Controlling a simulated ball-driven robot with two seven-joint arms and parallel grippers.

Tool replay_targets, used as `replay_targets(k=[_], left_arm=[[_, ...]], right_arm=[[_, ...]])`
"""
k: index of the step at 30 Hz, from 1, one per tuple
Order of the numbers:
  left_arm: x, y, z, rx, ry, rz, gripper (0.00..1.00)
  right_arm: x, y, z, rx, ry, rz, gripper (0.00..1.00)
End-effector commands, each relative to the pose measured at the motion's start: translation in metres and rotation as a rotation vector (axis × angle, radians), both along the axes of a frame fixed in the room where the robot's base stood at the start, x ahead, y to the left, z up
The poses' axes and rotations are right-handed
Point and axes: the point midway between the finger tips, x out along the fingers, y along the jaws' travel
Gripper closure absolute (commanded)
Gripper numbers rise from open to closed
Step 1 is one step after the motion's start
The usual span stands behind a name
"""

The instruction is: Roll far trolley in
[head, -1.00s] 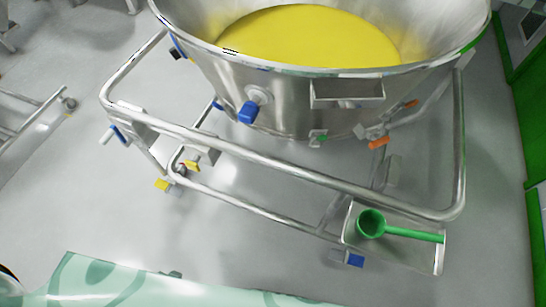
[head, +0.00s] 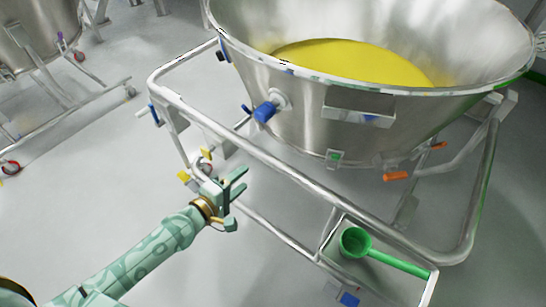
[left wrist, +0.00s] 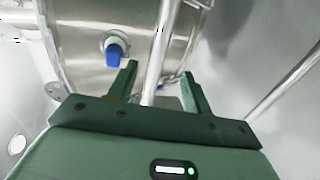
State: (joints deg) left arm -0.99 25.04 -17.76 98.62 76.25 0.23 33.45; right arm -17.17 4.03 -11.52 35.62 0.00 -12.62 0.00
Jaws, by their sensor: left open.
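A steel trolley (head: 299,182) with a tubular rail frame carries a large steel bowl (head: 300,110) with yellow material (head: 355,62) in it. A second trolley (head: 70,113) with a steel vessel and red wheels stands at the upper left. My left gripper (head: 238,184) is open at the left part of the nearer trolley's frame. In the left wrist view, a steel tube (left wrist: 165,45) shows between the two open fingers (left wrist: 160,72); I cannot tell whether they touch it. My right gripper is not in view.
A green scoop (head: 357,243) lies on a small shelf at the nearer trolley's front right corner. Grey floor (head: 110,185) is clear between the trolleys.

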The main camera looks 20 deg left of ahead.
Motion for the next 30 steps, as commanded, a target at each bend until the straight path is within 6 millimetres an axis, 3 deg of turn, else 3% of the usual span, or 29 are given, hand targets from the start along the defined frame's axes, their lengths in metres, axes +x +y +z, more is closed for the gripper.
replay_targets(k=[9,15,21,30], left_arm=[[0.074,-0.027,-0.019,-0.001,0.000,0.001,0.50],[0.111,-0.041,-0.027,0.001,0.002,-0.001,0.50],[0.129,-0.047,-0.029,0.005,0.002,-0.002,0.50],[0.131,-0.048,-0.028,0.005,0.000,-0.002,0.50]], right_arm=[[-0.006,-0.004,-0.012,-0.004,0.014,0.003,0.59],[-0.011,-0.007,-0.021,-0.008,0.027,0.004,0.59],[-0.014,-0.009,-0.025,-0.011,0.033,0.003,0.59],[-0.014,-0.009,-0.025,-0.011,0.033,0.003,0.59]])
